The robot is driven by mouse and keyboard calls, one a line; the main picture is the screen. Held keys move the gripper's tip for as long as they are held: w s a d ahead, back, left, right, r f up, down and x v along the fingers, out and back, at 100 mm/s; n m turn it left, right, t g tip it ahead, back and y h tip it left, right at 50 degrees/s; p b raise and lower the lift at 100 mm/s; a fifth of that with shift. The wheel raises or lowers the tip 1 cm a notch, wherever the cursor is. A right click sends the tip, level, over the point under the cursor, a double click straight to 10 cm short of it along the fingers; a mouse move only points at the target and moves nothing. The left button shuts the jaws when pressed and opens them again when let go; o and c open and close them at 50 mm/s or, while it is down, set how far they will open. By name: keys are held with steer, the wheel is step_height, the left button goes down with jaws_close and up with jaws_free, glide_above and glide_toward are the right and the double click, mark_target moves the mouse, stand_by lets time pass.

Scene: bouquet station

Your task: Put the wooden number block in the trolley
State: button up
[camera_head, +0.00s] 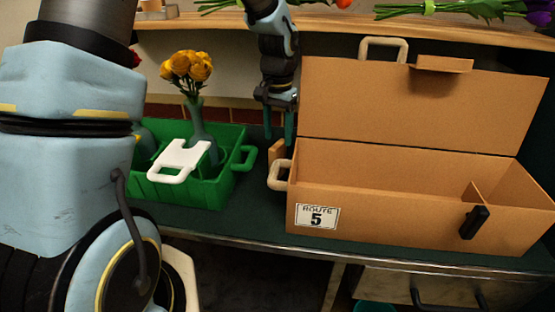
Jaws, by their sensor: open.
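A small wooden block (276,152) stands on the dark green worktop between the green crate and the brown box. Its number is not readable, and its right part is close to the box's handle. My gripper (279,138) points down just over the block, with its two teal fingers apart. The fingertips are near the block's top; I cannot tell whether they straddle or touch it. I cannot make out for certain which thing is the trolley.
An open brown box (400,215) marked Route 5, with its lid raised, fills the right. A green crate (215,190) with a white scoop-like piece (180,160) and a vase of yellow flowers (188,68) is on the left. Flowers lie on a shelf (340,24) behind.

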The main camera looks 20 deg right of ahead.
mark_target(278, 144)
steer(key=shift+f+p, duration=0.5)
steer(key=shift+f, duration=1.5)
steer(key=shift+c, duration=0.3)
jaws_close()
